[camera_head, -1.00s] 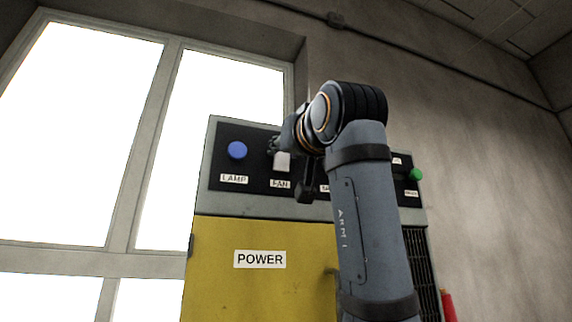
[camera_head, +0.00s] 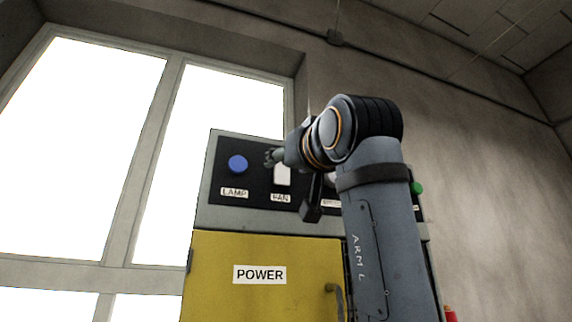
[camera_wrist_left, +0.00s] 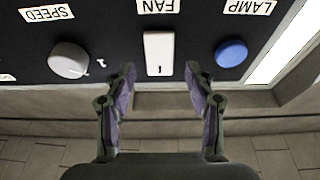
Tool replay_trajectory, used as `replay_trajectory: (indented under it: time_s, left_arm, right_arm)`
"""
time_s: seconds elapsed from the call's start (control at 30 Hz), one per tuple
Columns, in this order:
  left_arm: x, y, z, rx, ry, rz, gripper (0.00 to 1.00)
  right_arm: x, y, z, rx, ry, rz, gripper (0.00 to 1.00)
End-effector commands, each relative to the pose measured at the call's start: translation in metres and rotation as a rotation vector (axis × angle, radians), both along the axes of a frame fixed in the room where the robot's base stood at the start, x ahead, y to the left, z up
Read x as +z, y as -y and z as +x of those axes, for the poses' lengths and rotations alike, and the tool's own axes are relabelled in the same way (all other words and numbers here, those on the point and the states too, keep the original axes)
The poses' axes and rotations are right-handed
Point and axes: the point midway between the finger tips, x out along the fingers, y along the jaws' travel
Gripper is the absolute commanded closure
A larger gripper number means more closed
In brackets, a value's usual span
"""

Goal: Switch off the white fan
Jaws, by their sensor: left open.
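The white fan switch (camera_head: 283,174) is an upright rectangular rocker on the black control panel, above the label FAN (camera_head: 281,198). In the left wrist view, where the labels are upside down, the switch (camera_wrist_left: 159,53) lies straight ahead, with a small dark mark near its lower end. My left gripper (camera_wrist_left: 160,71) is open and empty, its two fingertips on either side of the switch's lower end in that view. Contact cannot be told. In the head view my left gripper (camera_head: 272,157) is at the switch's upper left, and its arm hides part of the panel.
A blue lamp button (camera_head: 238,163) is left of the switch. A pale speed knob (camera_wrist_left: 69,60) is on its other side. A green button (camera_head: 416,188) is at the panel's right. Below is a yellow POWER door (camera_head: 230,300) with a handle (camera_head: 335,298). Windows (camera_head: 80,150) are at left.

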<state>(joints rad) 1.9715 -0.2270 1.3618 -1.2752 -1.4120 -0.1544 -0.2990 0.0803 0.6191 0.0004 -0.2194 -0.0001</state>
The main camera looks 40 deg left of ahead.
Motion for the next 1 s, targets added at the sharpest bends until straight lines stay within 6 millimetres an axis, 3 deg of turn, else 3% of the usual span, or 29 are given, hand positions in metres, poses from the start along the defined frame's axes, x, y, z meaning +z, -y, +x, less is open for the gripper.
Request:
replay_trajectory:
  time_s: [0.1,0.3,1.0]
  left_arm:
    - [-0.007,0.022,-0.01,-0.004,0.001,0.002,0.45]
    - [-0.014,0.042,-0.021,-0.002,-0.001,0.002,0.45]
    - [-0.015,0.044,-0.023,0.0,0.0,0.001,0.45]
  right_arm:
    - [0.0,0.0,0.0,0.0,0.0,0.0,0.6]
    - [0.0,0.0,0.0,0.0,-0.001,0.0,0.6]
    - [0.0,-0.002,0.0,0.0,0.0,0.002,0.6]
